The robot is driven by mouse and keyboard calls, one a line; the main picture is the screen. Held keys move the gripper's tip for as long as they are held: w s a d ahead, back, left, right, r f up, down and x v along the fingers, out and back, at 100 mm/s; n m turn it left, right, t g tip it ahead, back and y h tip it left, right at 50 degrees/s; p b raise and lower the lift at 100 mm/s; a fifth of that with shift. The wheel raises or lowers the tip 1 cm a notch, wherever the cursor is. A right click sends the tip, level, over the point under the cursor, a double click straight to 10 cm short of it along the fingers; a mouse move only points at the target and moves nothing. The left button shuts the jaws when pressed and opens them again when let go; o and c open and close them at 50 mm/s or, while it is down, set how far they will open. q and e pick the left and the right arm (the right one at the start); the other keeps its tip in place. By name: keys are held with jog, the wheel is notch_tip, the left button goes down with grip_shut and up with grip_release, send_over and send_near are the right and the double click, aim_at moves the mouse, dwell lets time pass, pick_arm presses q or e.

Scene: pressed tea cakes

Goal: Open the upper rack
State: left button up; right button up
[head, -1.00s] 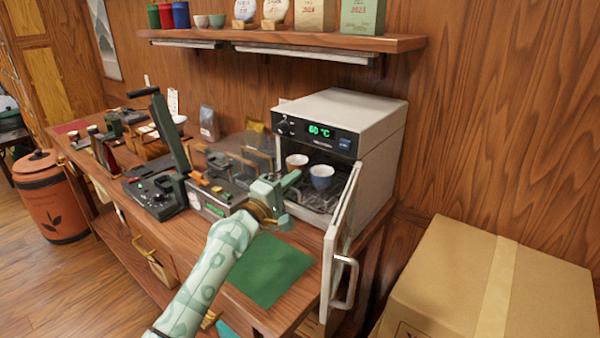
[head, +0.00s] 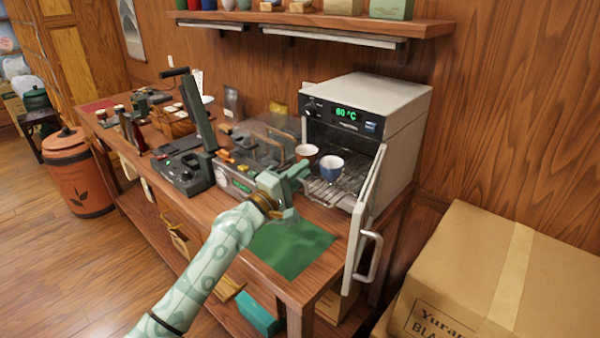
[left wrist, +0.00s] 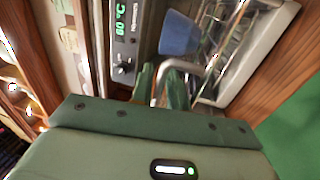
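The warming cabinet (head: 395,105) is a white box with a black panel reading 60 °C. Its door (head: 362,215) stands open to the right. My left gripper (head: 298,176) is at the front left of the cabinet opening. In the left wrist view its green fingers (left wrist: 160,88) are close together, with a bent metal bar (left wrist: 188,66) at them. Whether they press on the bar is unclear. The wrist view is blurred. My right gripper is out of view.
A green mat (head: 290,248) lies on the counter below my left arm. A grey device (head: 185,165) and a clear-lidded box (head: 268,140) stand left of the cabinet. A large cardboard box (head: 480,270) fills the lower right.

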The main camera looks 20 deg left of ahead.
pick_arm(q)
jog(key=shift+s, duration=0.1)
jog(key=shift+s+a, duration=0.15)
jog(key=shift+s, duration=0.2)
jog(key=b+v, duration=0.2)
jog(key=v, duration=1.3)
jog(key=shift+s+b, duration=0.2)
jog(key=shift+b, duration=0.1)
jog(key=shift+f, duration=0.15)
